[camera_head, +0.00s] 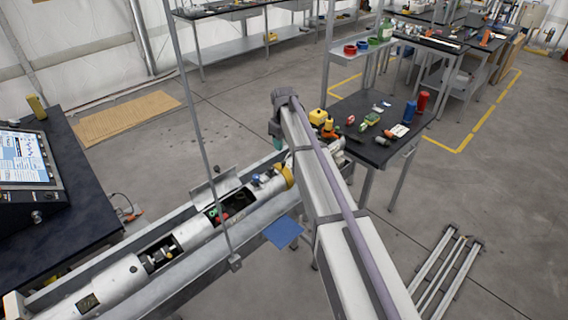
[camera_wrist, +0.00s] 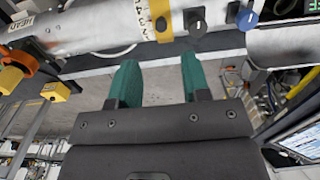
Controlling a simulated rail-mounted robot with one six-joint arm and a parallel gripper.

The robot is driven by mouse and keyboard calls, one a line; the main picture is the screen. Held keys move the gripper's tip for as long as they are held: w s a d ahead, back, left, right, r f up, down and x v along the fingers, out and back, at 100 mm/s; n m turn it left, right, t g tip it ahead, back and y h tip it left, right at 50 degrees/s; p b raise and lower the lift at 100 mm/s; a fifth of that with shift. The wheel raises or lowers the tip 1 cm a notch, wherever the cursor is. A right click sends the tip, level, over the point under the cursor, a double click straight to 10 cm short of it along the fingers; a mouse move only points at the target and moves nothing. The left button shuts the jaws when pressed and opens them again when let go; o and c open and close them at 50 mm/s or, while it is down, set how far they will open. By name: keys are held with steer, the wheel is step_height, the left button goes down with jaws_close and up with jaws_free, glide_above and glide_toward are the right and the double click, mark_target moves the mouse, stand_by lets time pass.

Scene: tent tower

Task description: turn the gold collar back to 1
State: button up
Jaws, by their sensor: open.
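The gold collar (camera_wrist: 157,22) is a yellow ring around the silver tube (camera_wrist: 95,28) at the top of the wrist view. A white band with dark numerals (camera_wrist: 141,16) lies beside it, partly cut off; I cannot tell which number the collar is set to. In the head view the gold collar (camera_head: 284,176) sits toward the far end of the tube, partly behind my arm. My gripper (camera_wrist: 160,66) has two green fingers, apart and empty, pointing toward the collar without holding it. In the head view its green fingers (camera_head: 277,143) show above the tube.
A black knob (camera_wrist: 196,21) and a blue knob (camera_wrist: 246,19) are on the tube right of the collar. An orange clamp-like part (camera_wrist: 18,60) is at the left. In the head view a blue panel (camera_head: 283,232) and a dark table with small parts (camera_head: 385,150) are nearby.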

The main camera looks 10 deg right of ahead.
mark_target(283, 161)
step_height(283, 161, down, 9)
steer(key=b, duration=0.7)
steer(key=shift+r, duration=0.2)
steer(key=shift+s+a+r, duration=0.1)
steer(key=shift+r, duration=0.1)
jaws_close()
